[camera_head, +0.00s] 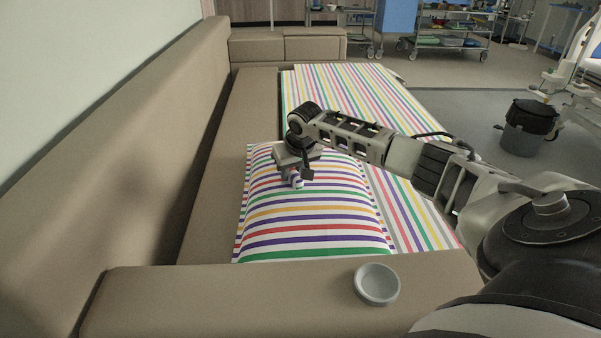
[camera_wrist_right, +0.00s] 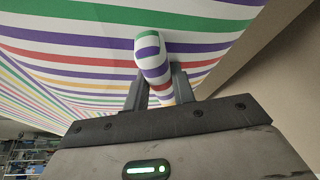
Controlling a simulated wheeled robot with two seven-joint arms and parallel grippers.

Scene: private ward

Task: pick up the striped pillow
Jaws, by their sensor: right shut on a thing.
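The striped pillow (camera_head: 312,222) lies on the sofa at the near end, in the head view, on top of a striped sheet (camera_head: 345,88). My right gripper (camera_head: 297,180) is over the pillow's upper middle, pointing down. In the right wrist view, my right gripper (camera_wrist_right: 160,92) is shut on a pinched fold of the striped pillow (camera_wrist_right: 152,56), which bulges up between the two fingers. The pillow appears to rest on the sofa still; a gap beneath it cannot be made out. My left gripper is not in view.
The beige sofa has a backrest (camera_head: 150,130) along the left and a near armrest (camera_head: 250,305). A small grey bowl (camera_head: 377,284) sits on that armrest. A dark bin (camera_head: 527,128) and wheeled carts (camera_head: 445,38) stand on the floor beyond.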

